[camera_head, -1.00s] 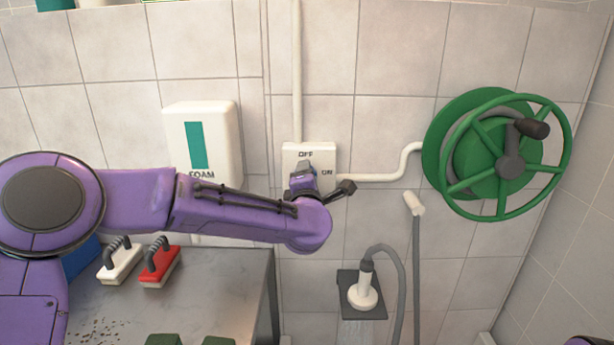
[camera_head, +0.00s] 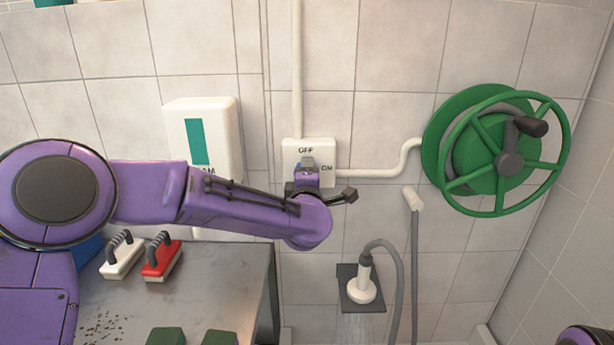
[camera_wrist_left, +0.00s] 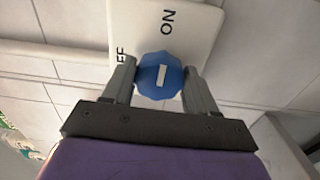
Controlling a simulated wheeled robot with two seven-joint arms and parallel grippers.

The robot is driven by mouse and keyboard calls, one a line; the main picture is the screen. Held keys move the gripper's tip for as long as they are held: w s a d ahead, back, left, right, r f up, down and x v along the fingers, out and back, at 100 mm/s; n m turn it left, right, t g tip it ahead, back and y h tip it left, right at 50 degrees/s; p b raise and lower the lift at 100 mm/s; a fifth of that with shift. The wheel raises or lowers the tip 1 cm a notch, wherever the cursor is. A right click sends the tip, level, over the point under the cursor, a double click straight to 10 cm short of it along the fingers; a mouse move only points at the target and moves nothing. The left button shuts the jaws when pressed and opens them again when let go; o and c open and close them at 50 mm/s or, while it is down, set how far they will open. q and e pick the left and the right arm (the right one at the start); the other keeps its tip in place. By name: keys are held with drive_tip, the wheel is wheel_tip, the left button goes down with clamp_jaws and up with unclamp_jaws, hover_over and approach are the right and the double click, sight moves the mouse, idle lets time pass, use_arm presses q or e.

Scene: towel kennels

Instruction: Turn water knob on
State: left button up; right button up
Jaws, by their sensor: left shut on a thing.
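A white plate (camera_head: 323,147) on the tiled wall bears the words OFF at the top and ON at the right. My left gripper (camera_head: 307,165) is at the plate and largely covers the knob there. In the left wrist view the blue knob (camera_wrist_left: 152,88) sits between the two fingers of my left gripper (camera_wrist_left: 160,78), which is shut on it. The knob's white mark runs up and down in that view, roughly in line with ON. OFF is partly hidden by a finger. My right gripper is out of view.
A shower head (camera_head: 362,289) hangs on a dark bracket, with faint water streaks below it. A green hose reel (camera_head: 500,150) is to the right. A foam dispenser (camera_head: 220,125) is behind my left arm. Brushes, one red (camera_head: 162,260), lie on a metal table (camera_head: 225,290).

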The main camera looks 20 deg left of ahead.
use_arm(q)
drive_tip(key=o, duration=1)
drive_tip(key=shift+f, duration=0.1)
drive_tip(key=shift+d, duration=0.1)
drive_tip(key=b+v, duration=0.3)
drive_tip(key=v, duration=0.7)
drive_tip(key=shift+s, duration=0.3)
